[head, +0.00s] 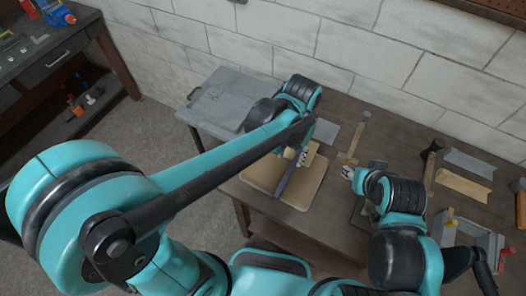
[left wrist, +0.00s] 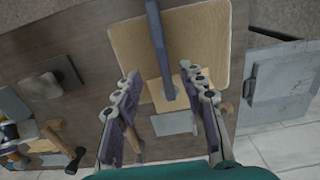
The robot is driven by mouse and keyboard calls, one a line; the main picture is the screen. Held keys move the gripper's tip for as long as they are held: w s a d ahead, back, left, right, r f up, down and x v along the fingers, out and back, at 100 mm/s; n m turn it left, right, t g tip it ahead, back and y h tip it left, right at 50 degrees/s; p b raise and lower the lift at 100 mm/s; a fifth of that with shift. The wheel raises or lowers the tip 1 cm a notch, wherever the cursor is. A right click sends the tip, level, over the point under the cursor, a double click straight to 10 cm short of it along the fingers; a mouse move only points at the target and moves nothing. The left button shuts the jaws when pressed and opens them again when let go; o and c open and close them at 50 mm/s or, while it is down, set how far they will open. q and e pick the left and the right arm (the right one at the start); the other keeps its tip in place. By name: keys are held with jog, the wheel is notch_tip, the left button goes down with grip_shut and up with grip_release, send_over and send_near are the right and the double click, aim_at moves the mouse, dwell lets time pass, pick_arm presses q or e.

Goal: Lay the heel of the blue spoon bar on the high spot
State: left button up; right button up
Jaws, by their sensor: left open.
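The blue spoon bar, a long dark blue-grey bar (head: 287,182), lies across a tan board (head: 255,173) on the bench. In the left wrist view the bar (left wrist: 160,45) runs down from the top edge, and its near end lies over a small pale wooden piece (left wrist: 187,100). My left gripper (head: 303,152) is above the board's far side. In the left wrist view its fingers (left wrist: 160,92) are spread on either side of the bar's near end, apart from it. I cannot make out the high spot. My right gripper (head: 348,173) is right of the board; its jaws are unclear.
A wooden-handled mallet (head: 354,142) and a black-headed hammer (head: 430,160) lie behind and right. A grey plate (head: 326,131) lies behind the board. A grey metal panel (head: 222,98) is at the left end. A tray (head: 468,238) with small tools is at the right. A white wall closes the back.

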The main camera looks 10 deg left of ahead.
pick_arm(q)
jog(key=s+a+r+n+t, duration=0.1)
jog(key=s+a+r+t, duration=0.1)
jog(key=a, duration=0.7)
jog(key=s+a+r+n+t, duration=0.2)
jog(key=a+t, duration=0.3)
jog(key=a, duration=0.4)
jog(key=shift+s+r+n, duration=0.3)
jog(key=shift+s+r, duration=0.1)
jog(key=shift+s, duration=0.2)
jog(key=shift+d, duration=0.1)
